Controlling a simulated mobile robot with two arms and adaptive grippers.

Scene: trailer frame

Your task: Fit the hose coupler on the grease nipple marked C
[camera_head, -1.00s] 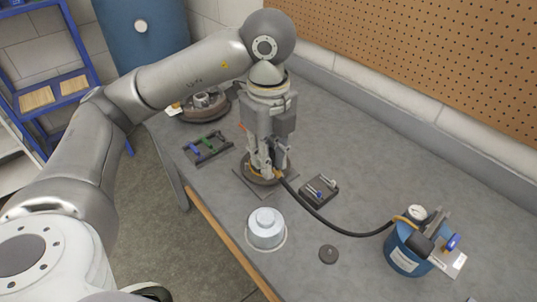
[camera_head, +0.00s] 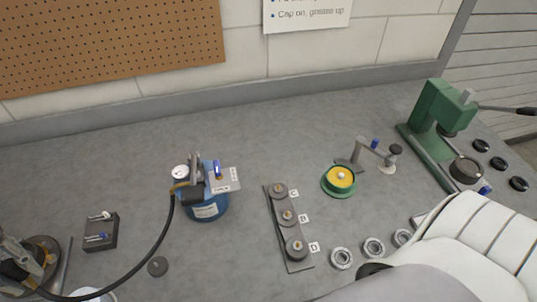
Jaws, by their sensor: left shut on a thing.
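The grease nipple marked C (camera_head: 279,190) is on the far end of a dark plate (camera_head: 298,267) with nipples marked B (camera_head: 287,216) and D (camera_head: 295,246). A black hose (camera_head: 140,266) runs from the blue grease pump (camera_head: 205,208) left to my left gripper (camera_head: 25,266). That gripper is cut off at the left edge, low over a round dark hub, far left of nipple C. It is shut on the hose's coupler end, which is mostly hidden. My right gripper is not in view.
Right of the plate are a green tin (camera_head: 338,181), a small stand, several metal rings and a green press (camera_head: 437,120). Bare bench lies between pump and plate.

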